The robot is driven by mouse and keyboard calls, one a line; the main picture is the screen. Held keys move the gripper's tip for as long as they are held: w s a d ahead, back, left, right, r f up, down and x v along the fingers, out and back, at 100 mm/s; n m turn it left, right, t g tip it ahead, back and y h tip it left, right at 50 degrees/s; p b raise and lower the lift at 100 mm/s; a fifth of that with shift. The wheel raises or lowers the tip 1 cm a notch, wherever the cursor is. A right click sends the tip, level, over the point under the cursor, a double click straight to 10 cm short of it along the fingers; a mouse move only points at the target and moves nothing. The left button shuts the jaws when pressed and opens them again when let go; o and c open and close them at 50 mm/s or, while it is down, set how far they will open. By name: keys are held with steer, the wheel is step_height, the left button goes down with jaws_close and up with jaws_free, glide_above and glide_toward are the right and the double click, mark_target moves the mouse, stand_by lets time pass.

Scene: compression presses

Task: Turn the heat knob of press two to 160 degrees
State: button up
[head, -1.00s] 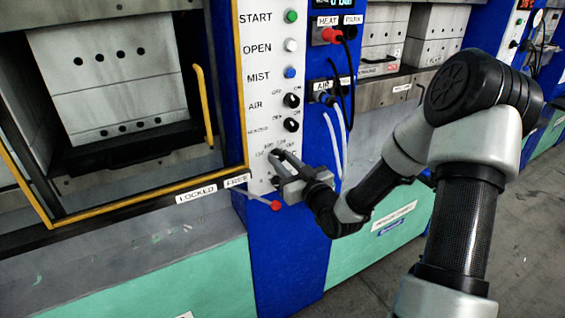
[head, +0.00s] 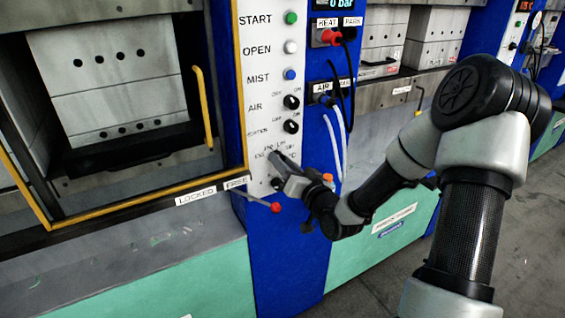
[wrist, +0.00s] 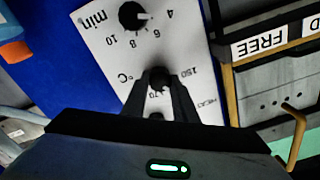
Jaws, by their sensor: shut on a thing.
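The white control panel (head: 258,100) of the press carries the heat knob at its lower end. In the wrist view the dark round heat knob (wrist: 158,77) sits between my fingertips, with printed marks 150 and 170, "°C" and "HEAT" around it. My gripper (wrist: 159,84) is shut on this knob. In the head view my gripper (head: 279,160) reaches the panel from the lower right and hides most of the knob. The knob's exact pointer setting is hidden by the fingers.
A timer knob (wrist: 133,15) marked "min" is close by on the panel. Start, open and mist buttons (head: 291,18) are higher up. A red-tipped lever (head: 275,207) juts out just below my gripper. White hoses (head: 337,140) hang to the right.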

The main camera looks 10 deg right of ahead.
steer(key=shift+f, duration=0.1)
steer(key=o, duration=1)
steer(key=shift+o, duration=0.2)
steer(key=shift+s, duration=0.1)
steer(key=p+v, duration=0.8)
steer(key=v, duration=0.9)
steer(key=shift+s+p, duration=0.15)
steer(key=shift+p, duration=0.15)
